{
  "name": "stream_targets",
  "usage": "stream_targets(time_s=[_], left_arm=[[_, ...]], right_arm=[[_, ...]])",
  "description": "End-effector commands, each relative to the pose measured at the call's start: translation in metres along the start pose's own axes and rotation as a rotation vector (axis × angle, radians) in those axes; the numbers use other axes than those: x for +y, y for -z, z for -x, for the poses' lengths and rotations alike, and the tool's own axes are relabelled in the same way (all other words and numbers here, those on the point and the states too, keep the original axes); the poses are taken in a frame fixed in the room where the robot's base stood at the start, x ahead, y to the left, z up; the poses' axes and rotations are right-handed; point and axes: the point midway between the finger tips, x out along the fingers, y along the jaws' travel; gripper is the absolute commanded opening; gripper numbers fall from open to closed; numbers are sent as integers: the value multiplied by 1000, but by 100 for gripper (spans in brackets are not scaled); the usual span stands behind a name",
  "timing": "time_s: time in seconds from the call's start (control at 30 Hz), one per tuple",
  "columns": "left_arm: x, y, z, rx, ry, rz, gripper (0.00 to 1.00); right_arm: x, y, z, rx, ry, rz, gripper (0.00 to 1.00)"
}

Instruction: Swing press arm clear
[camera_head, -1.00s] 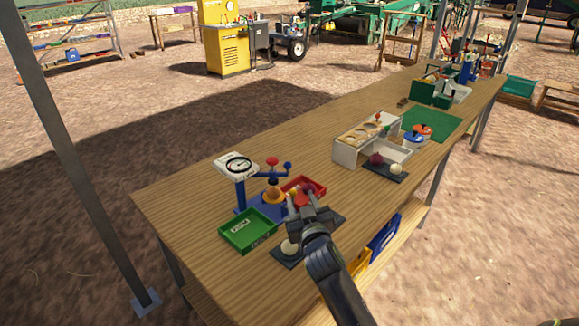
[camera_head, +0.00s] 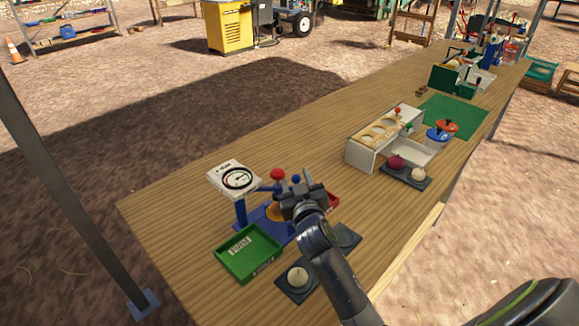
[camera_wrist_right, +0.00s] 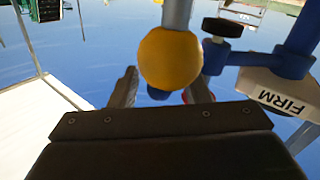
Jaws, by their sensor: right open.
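The press stands at the near end of the table, with a blue base (camera_head: 268,222), a white dial gauge (camera_head: 235,178), a blue arm and a red knob (camera_head: 278,174). A yellow-orange round thing, likely an onion, is mostly hidden behind my right gripper (camera_head: 295,188). This gripper is open at the right side of the press, by the blue ball (camera_head: 296,179) at the arm's end. In the wrist view a yellow ball (camera_wrist_right: 170,57) overlaps the space between its fingers; contact cannot be told. The gauge's FIRM label (camera_wrist_right: 283,102) appears upside down there. My left gripper is out of view.
A pale onion (camera_head: 297,276) lies on a dark pad. A white holed rack (camera_head: 362,155) stands farther along. Bare wood lies between.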

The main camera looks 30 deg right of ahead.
Motion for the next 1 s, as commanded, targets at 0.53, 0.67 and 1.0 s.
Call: stream_targets(time_s=[0.53,0.67,1.0], left_arm=[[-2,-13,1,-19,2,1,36],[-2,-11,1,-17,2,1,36],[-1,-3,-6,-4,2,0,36]], right_arm=[[0,0,0,-1,-2,0,13],[0,0,0,-1,-2,0,0],[-2,-2,-3,-3,-12,0,0]])
